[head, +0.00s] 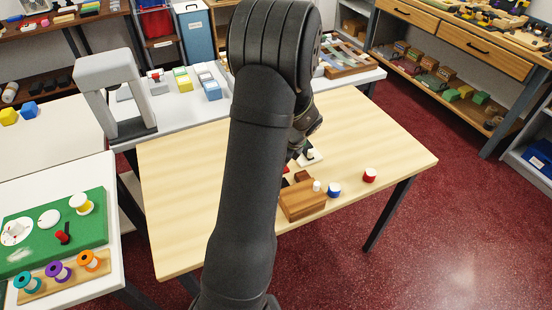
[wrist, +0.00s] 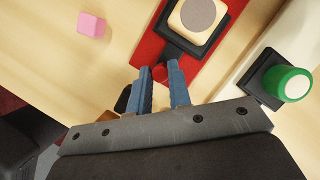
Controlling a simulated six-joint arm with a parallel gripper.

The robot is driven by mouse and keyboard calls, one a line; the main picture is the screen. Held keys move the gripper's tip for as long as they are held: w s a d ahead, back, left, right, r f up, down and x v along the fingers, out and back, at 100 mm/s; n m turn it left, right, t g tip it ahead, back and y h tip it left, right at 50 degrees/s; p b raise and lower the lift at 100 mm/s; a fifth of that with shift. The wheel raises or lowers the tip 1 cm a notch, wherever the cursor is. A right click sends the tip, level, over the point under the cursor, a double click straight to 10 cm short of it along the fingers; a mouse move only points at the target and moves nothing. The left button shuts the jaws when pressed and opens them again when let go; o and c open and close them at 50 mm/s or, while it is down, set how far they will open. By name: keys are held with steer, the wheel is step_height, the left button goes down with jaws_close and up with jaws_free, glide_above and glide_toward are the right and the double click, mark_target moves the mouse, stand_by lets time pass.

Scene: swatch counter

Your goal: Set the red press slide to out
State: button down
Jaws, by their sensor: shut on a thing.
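In the wrist view the red press (wrist: 146,52) lies on the pale wood table under my gripper. A black slide (wrist: 171,46) runs along it and carries a cream block (wrist: 197,18) with a grey round face. A small red knob (wrist: 160,73) at the near end of the slide sits between the blue fingertips. My gripper (wrist: 162,80) is shut on this knob. Fingers and gripper body hide the near part of the press. In the head view my arm hides the gripper and most of the press.
A pink cube (wrist: 91,25) lies to the left. A wooden block (head: 303,203), a blue pot (head: 334,191) and a red pot (head: 370,175) stand nearby. The table's right side is clear.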

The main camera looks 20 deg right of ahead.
steer(key=c, duration=1.3)
jaws_free()
steer(key=shift+s, duration=0.25)
steer(key=v, duration=1.7)
steer(key=shift+w+d+r, duration=0.1)
steer(key=shift+r, duration=0.15)
steer(key=shift+f, duration=0.15)
steer(key=x, duration=1.7)
steer(key=shift+f, duration=0.15)
steer(key=shift+w, duration=0.25)
